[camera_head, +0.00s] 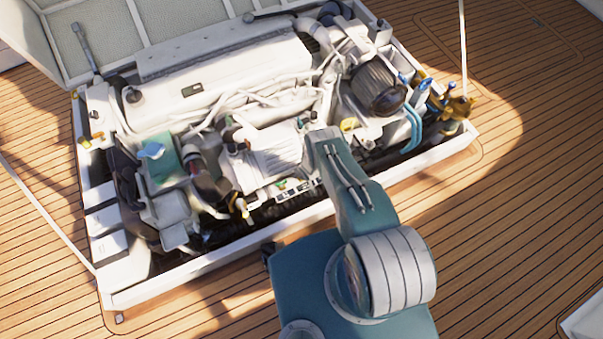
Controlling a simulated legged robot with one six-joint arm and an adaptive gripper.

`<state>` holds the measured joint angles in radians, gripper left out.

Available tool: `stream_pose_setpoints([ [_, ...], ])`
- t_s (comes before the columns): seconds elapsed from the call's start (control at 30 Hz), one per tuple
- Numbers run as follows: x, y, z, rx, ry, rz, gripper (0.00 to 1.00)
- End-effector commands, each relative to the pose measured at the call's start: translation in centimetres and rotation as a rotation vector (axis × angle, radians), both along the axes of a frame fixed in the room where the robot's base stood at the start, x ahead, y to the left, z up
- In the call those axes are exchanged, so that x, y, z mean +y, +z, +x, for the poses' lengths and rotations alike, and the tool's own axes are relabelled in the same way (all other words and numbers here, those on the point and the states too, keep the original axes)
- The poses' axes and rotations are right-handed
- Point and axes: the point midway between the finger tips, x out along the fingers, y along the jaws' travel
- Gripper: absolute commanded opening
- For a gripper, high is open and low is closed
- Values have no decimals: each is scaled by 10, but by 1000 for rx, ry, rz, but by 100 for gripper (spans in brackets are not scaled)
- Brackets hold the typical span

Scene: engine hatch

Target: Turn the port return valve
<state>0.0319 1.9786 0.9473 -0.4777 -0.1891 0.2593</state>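Brass fittings (456,106) with small blue parts (424,86) sit at the right end of the engine hatch. A small yellow-tipped part (243,210) shows low at the front of the engine, and another yellow piece (85,143) is at the left edge. I cannot tell which of these is the port return valve. My teal arm reaches up from the bottom over the hatch's front edge, its forearm ending in front of the engine. My gripper cannot be made out beyond it, and the arm hides part of the engine.
The white engine (225,80) fills the open hatch, with hoses, pipes and a dark round filter (377,88). A white raised rim (215,268) surrounds it. The raised hatch lid (95,35) stands at the back left. Wooden deck (520,200) is clear at right.

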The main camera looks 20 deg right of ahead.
Motion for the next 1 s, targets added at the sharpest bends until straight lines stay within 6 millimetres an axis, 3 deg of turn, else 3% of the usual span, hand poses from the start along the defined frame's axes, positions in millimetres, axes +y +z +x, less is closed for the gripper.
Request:
stream_pose_setpoints([
  [1.0, 0, 0, 1, -3, 319, 1, 24],
])
